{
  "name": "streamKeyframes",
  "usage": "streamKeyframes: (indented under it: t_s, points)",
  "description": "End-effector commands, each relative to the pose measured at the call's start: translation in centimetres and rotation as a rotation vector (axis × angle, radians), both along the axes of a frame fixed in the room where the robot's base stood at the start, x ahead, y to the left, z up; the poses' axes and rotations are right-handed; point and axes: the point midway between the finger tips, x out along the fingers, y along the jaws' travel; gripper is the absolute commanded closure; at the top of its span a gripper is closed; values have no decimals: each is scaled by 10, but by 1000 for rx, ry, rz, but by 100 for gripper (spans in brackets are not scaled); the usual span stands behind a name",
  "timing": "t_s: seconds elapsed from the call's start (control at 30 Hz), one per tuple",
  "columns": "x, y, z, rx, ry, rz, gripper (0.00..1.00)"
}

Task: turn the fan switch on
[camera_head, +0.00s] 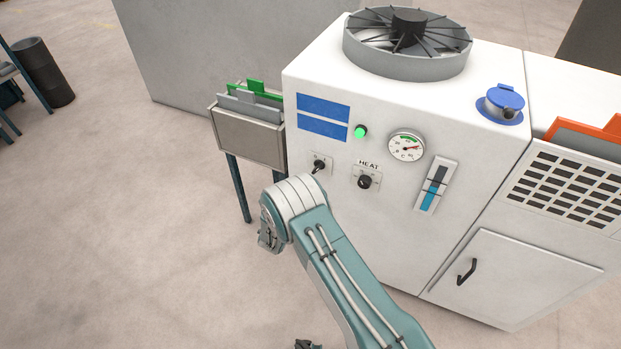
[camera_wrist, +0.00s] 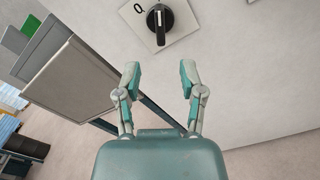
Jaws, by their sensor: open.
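A black rotary knob on a pale plate (camera_head: 319,165) sits on the white cabinet's front, left of a second knob marked HEAT (camera_head: 365,181). I take the left one as the fan switch, though its label is too small to read. In the wrist view, a black knob (camera_wrist: 159,22) on a pale plate shows at the top, its grip pointing down the picture, with a small mark at its left. My gripper (camera_wrist: 160,76) is open and empty, its two fingers spread below the knob and apart from it. In the head view the fingers cannot be made out.
A document holder (camera_head: 248,137) stands left of the cabinet, close to my arm; it also shows in the wrist view (camera_wrist: 75,80). The fan (camera_head: 407,45) is on top. A green lamp (camera_head: 361,131) and a gauge (camera_head: 406,146) are above the knobs.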

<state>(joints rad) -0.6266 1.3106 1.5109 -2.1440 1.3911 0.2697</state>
Motion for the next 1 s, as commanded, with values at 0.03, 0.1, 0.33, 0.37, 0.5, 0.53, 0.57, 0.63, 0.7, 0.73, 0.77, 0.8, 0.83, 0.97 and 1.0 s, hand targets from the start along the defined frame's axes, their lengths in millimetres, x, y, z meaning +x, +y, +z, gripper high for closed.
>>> streamKeyframes:
  t_s: [0.03,0.1,0.33,0.37,0.5,0.53,0.57,0.63,0.7,0.73,0.77,0.8,0.83,0.97,1.0]
  points:
    - [-8,4,1,-1,1,4,49]
    - [-17,7,0,1,1,2,49]
    - [-28,10,0,0,0,0,49]
    - [-28,10,0,1,0,0,49]
    - [-27,10,0,1,0,0,49]
    - [-27,10,0,1,0,0,49]
    - [-27,10,0,1,0,0,49]
    - [-27,10,0,1,0,0,49]
    - [-27,10,0,1,0,0,49]
    - [-27,10,0,1,0,0,49]
    - [-27,10,0,1,0,-1,49]
    - [-26,9,2,4,-1,-7,49]
    - [-25,7,6,8,-2,-16,49]
    - [-17,-17,40,55,-2,-117,49]
    - [-15,-28,56,79,-2,-163,49]
